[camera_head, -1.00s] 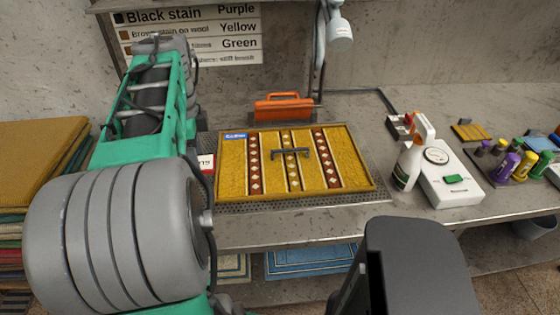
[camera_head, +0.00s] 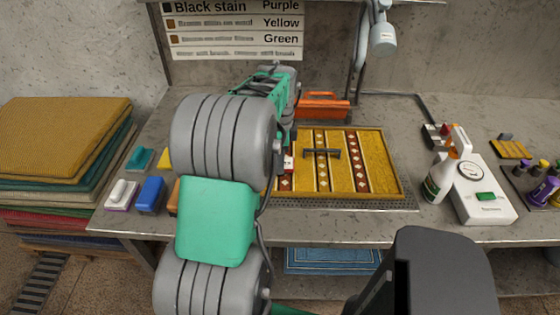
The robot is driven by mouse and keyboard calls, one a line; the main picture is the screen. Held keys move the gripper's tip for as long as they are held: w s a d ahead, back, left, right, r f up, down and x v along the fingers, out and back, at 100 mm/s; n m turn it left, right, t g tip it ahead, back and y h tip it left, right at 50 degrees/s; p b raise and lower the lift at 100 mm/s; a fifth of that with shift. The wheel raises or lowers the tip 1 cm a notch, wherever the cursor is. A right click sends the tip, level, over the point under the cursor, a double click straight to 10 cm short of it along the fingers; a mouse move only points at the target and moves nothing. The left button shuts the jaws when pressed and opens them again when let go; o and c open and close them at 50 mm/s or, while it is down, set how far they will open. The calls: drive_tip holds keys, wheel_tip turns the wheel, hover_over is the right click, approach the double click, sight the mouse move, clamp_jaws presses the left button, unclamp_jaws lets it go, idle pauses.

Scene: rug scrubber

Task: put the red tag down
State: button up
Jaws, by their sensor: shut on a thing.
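My gripper's jaws are hidden behind my own forearm, which reaches away over the bench. The tag shows beside the arm, consistent with the gripper being shut on it. I cannot tell whether it touches the rug. A dark handle (camera_head: 322,153) lies across the rug's middle.
A blue block (camera_head: 150,194) and a white-topped brush (camera_head: 122,194) are at the bench's left, beside stacked rugs (camera_head: 60,145).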

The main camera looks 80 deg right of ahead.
drive_tip(key=shift+f, duration=0.75)
drive_tip(key=shift+f, duration=0.2)
drive_tip(key=o, duration=1.5)
drive_tip(key=shift+r, duration=0.1)
